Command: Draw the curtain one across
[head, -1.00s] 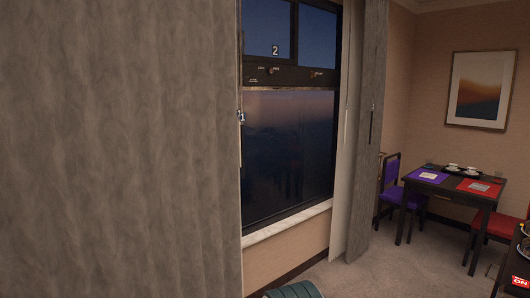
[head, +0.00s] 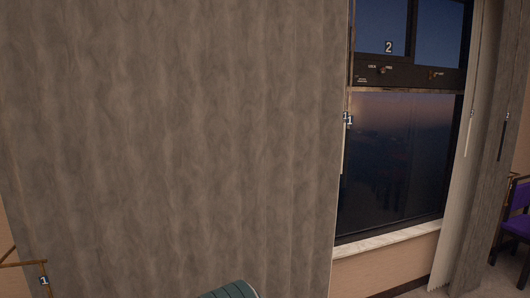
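A large grey-brown pleated curtain (head: 190,140) fills the left and middle of the head view. Its right edge hangs beside the window (head: 395,150), which is uncovered from there to the far curtain. A small tag marked 1 (head: 349,120) is at this edge, with a pale thin wand (head: 343,150) hanging beside it. A second grey curtain (head: 490,170) hangs gathered at the window's right side, with a dark wand (head: 503,138) on it. A paler strip of cloth (head: 462,180) hangs next to it. My gripper is not in view.
A brass-coloured rail (head: 22,263) with a tag marked 1 (head: 43,281) is at the lower left. A pale sill (head: 390,241) runs under the window. A purple chair (head: 516,215) stands at the right edge. Carpet shows at the lower right.

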